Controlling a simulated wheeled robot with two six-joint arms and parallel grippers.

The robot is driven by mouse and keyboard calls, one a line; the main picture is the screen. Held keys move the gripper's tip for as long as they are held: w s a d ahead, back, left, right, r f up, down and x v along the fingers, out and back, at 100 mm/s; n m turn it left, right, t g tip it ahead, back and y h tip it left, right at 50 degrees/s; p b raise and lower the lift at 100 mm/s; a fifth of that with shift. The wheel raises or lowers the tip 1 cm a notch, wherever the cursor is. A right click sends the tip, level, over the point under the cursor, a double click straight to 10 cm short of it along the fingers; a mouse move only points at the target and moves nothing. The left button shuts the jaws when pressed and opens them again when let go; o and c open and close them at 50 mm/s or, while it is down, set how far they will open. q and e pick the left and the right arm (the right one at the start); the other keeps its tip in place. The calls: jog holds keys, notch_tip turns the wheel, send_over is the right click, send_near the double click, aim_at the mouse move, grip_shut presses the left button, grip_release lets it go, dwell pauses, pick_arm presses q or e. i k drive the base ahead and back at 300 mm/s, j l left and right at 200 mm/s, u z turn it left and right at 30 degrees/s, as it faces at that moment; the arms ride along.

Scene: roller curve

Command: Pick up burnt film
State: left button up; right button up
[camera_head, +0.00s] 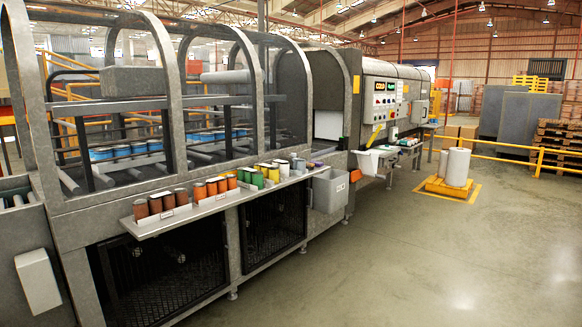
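I cannot make out a piece of burnt film anywhere in the camera_head view. Two upright white rolls (456,167), which look like film rolls, stand on a yellow base on the floor at the right. Neither of my grippers is in view. The inside of the grey machine (245,95) is partly hidden by its arched frames and mesh. Packs of blue-topped cans (122,151) stand on the rollers inside it.
A shelf (198,211) along the machine's front holds rows of coloured cans. A grey bin (329,191) hangs at its right end. A control panel (385,98) is further back. Yellow rails (537,161) and pallets stand at right. The floor (400,260) in front is clear.

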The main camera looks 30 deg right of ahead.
aim_at(296, 166)
jog(key=i+l+u, duration=0.1)
jog(key=l, duration=0.4)
jog(key=i+l, duration=0.25)
jog(key=l, duration=0.3)
jog(key=i+l+u, duration=0.15)
jog(key=l, duration=0.35)
jog(key=i+l, duration=0.15)
jog(key=l, duration=0.35)
jog(key=i+l+u, duration=0.15)
jog(key=l, duration=0.95)
jog(key=i+l+u, duration=0.15)
jog(key=l, duration=0.4)
